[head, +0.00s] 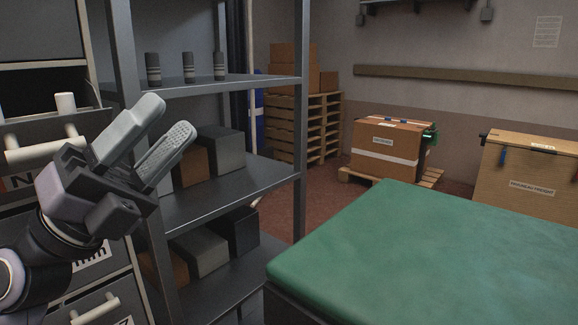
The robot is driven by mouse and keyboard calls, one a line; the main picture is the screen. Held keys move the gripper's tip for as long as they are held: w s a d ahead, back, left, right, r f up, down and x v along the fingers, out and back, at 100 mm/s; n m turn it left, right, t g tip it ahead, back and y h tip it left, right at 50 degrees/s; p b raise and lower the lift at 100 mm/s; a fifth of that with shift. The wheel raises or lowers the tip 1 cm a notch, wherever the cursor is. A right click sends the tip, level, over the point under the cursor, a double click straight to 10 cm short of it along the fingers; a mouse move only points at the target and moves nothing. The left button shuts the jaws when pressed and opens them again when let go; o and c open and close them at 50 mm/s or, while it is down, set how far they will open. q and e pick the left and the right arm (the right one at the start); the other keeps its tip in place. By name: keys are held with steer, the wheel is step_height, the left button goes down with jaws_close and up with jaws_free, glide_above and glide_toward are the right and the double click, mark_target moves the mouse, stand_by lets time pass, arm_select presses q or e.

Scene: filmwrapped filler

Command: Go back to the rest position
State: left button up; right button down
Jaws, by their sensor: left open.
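My left gripper (154,135) is raised at the left of the head view, in front of the metal shelving unit. Its two grey fingers point up and to the right. They are apart, with nothing between them. My left arm comes in from the lower left edge. My right gripper does not show in this view.
A metal shelf (255,187) carries dark and brown boxes, with three small dark cylinders above. Drawers with pale handles (45,148) stand at the left. A green-topped table (430,260) fills the lower right. Pallets (305,125) and crates (388,143) stand behind.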

arm_select(q)
steer(key=w+a+f+n+t+y, duration=0.35)
steer(key=a+f+n+y, duration=0.5)
steer(key=n+y, duration=0.6)
steer(key=w+a+f+n+t+y, duration=0.2)
steer(key=a+f+n+t+y, duration=0.3)
steer(key=f+n+y, duration=0.95)
steer(key=s+f+n+g+h, duration=0.25)
steer(key=s+f+g, duration=0.25)
steer(key=f, duration=0.4)
steer(key=s+f+n+g+h, duration=0.1)
steer(key=s+f+n+g, duration=0.2)
steer(key=s+f+g, duration=0.35)
steer(key=s+d+f+g+h, duration=0.3)
steer(key=s+f+g, duration=0.3)
steer(key=s+f, duration=0.5)
steer(key=w+d+f+t+h, duration=0.1)
steer(key=w+d+f+t, duration=0.2)
steer(key=w+f+t, duration=0.3)
steer(key=shift+f+t+p, duration=0.35)
steer(key=shift+f+t, duration=0.45)
steer(key=shift+f, duration=0.1)
steer(key=shift+m, duration=0.25)
steer(key=shift+c, duration=0.3)
